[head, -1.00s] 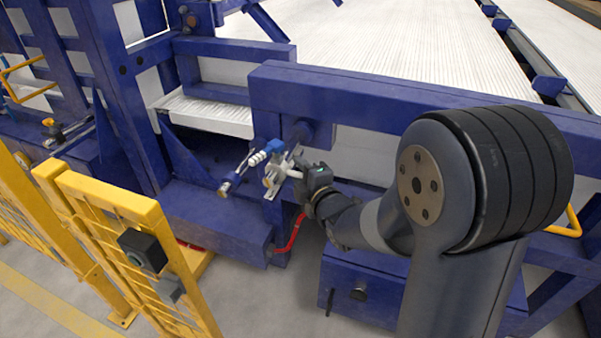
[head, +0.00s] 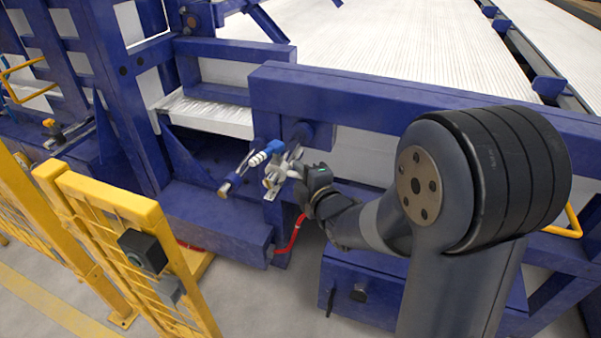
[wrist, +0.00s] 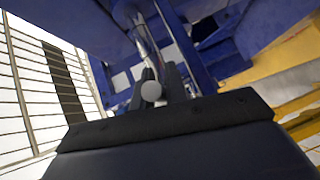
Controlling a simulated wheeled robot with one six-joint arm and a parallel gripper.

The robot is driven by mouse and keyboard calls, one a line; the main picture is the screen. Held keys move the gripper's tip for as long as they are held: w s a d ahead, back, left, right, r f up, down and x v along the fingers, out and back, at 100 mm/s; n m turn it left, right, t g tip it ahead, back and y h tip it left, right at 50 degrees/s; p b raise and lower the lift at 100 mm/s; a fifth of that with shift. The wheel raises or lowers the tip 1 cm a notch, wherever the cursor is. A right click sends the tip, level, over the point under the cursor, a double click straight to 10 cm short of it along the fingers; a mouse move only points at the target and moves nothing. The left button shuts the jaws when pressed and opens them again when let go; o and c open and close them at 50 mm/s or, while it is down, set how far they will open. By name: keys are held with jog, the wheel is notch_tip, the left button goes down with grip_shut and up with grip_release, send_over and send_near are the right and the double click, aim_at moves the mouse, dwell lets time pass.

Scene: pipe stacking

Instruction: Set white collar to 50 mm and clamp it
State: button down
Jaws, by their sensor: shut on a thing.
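The white collar (head: 281,172) shows in the head view as a pale, small fitting on a short rod at the blue frame, directly in front of my gripper (head: 299,173). A flat pale strip, possibly a scale, lies beside it; no marks can be read. In the wrist view my gripper (wrist: 160,92) has its two dark fingers close together around a pale round knob (wrist: 151,91). The knob seems to belong to the collar's handle. The fingers partly hide the collar, so its clamp state cannot be told.
A parallel rod with white rings and a blue part (head: 258,158) lies just left of the collar. A blue beam (head: 400,105) runs behind and above. A red hose (head: 290,236) hangs below. A yellow fence (head: 105,205) stands at the left.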

jog(key=w+d+b, duration=0.2)
jog(key=w+d, duration=0.1)
jog(key=w, duration=0.6)
jog(key=shift+w+d, duration=0.25)
jog(key=c, duration=1.4)
grip_release()
jog(key=shift+c, duration=0.2)
jog(key=p+v, duration=0.1)
jog(key=v, duration=1)
jog(key=shift+a, duration=0.1)
